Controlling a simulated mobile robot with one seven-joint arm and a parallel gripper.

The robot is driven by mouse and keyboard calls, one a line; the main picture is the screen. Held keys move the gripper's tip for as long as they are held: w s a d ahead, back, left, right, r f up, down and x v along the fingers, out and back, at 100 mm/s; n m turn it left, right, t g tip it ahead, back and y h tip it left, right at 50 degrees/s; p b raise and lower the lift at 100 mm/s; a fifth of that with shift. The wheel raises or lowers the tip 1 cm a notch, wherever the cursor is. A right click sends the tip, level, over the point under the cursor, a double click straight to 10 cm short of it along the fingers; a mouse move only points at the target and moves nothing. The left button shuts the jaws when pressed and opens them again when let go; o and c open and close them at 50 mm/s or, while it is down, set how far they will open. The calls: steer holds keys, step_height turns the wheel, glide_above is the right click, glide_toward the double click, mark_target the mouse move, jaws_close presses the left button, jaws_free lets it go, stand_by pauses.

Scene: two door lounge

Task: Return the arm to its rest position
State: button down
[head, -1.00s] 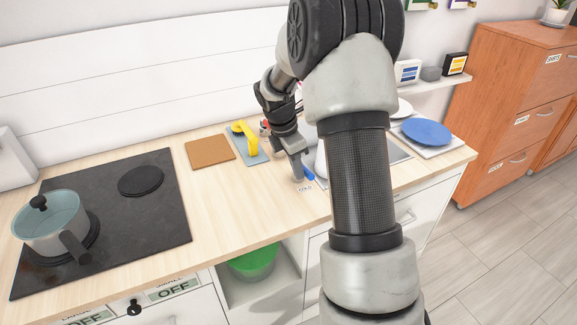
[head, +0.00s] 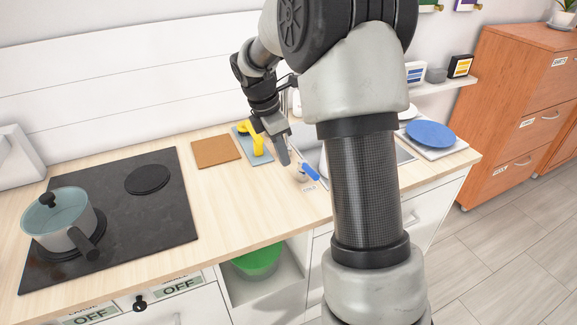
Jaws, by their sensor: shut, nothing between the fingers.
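My arm rises in front of the counter and bends over at the top of the head view. My gripper (head: 284,159) points down above the wooden counter (head: 240,205), between the yellow-handled tool and the blue item by the sink. Its fingers are shut with nothing held between them. My upper arm hides part of the sink and the counter behind it.
A yellow-handled tool (head: 257,140) lies on a blue-grey mat beside a brown board (head: 215,151). A small blue item (head: 310,173) lies near the sink. A lidded pot (head: 58,215) stands on the black cooktop (head: 130,245). A blue plate (head: 430,133) is at right.

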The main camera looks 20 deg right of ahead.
steer(key=s+a+r+m+t+y+p, duration=0.1)
steer(key=s+a+r+m+p, duration=0.2)
steer(key=s+r, duration=0.4)
steer(key=s+a+r+m+t, duration=0.2)
steer(key=s+r+m, duration=0.35)
steer(key=r, duration=0.35)
steer(key=s+a+r+m+t+y+p, duration=0.1)
steer(key=s+a+m, duration=0.1)
steer(key=s+m, duration=0.3)
steer(key=s+a+r+m+t+y+p, duration=0.1)
steer(key=s+m, duration=0.3)
steer(key=s, duration=0.5)
steer(key=shift+a+r+m+t+p, duration=0.3)
steer(key=shift+a+r+m+p, duration=0.1)
steer(key=shift+a, duration=0.35)
steer(key=shift+d, duration=0.1)
